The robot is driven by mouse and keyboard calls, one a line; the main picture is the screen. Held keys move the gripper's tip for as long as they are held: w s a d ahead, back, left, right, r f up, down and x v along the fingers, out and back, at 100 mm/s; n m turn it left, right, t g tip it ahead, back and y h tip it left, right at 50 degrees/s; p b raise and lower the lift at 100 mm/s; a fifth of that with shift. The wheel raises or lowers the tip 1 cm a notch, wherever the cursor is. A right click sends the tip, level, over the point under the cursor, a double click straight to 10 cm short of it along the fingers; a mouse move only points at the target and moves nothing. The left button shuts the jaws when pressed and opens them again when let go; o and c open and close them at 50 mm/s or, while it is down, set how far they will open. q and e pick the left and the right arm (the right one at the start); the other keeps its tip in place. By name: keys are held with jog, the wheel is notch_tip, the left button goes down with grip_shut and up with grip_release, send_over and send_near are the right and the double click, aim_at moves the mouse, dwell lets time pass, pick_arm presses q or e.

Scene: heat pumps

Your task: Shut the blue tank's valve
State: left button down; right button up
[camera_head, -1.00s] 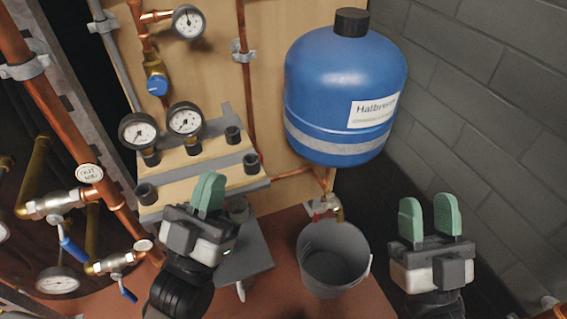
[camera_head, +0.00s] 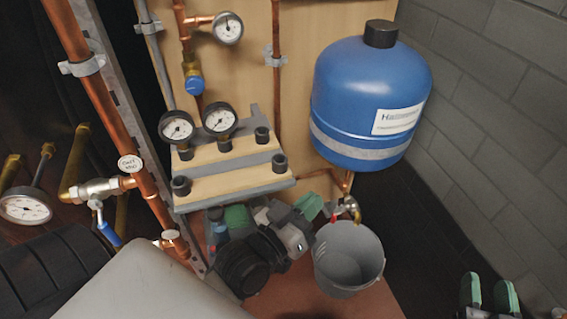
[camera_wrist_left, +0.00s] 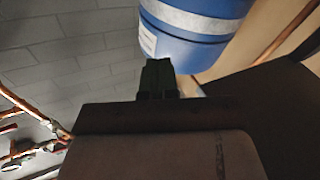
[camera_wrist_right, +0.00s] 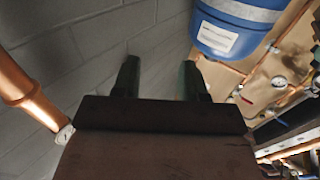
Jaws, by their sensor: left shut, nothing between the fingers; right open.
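The blue tank (camera_head: 370,95) hangs at the upper right in the head view; its lower part shows in the left wrist view (camera_wrist_left: 195,35) and the right wrist view (camera_wrist_right: 238,25). Its small valve (camera_head: 347,208) with a red handle (camera_head: 328,210) sits below it, over the bucket. My left gripper (camera_head: 308,207) is shut and empty, its green fingertips just left of the red handle; I cannot tell if they touch. Its fingers also show in the left wrist view (camera_wrist_left: 158,75), where the valve is not visible. My right gripper (camera_head: 490,290) is open and empty, at the lower right.
A grey bucket (camera_head: 348,262) stands under the valve, close to my left gripper. A stepped board (camera_head: 235,160) with gauges is left of the tank. Copper pipes and a blue-handled valve (camera_head: 108,228) are at the left. A grey block wall (camera_head: 500,110) bounds the right.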

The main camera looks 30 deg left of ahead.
pick_arm(q)
jog(key=w+a+f+n+y+p, duration=0.1)
jog(key=w+a+f+n+y, duration=0.1)
jog(key=a+f+n+y, duration=0.2)
jog(key=w+a+f+n+g+y+p, duration=0.1)
jog(key=a+f+n+y, duration=0.4)
jog(key=a+n, duration=0.5)
jog(key=f+n, duration=0.1)
jog(key=n, duration=0.6)
jog(key=shift+w+f+y+p, duration=0.3)
jog(key=shift+w+f, duration=0.05)
jog(key=shift+f, duration=0.05)
pick_arm(e)
jog(key=shift+s+d+f+g+h, duration=0.15)
jog(key=shift+d+f+g+h, duration=0.1)
jog(key=shift+g, duration=0.3)
jog(key=shift+s+d+f+g+h, duration=0.15)
jog(key=shift+f+g, duration=0.1)
jog(key=shift+g, duration=0.3)
pick_arm(q)
jog(key=x, duration=1)
pick_arm(e)
jog(key=shift+s+d+f+g+h, duration=0.2)
jog(key=shift+s+f+g+h, duration=0.1)
jog(key=shift+f+g, duration=0.3)
pick_arm(q)
jog(key=shift+f, duration=0.1)
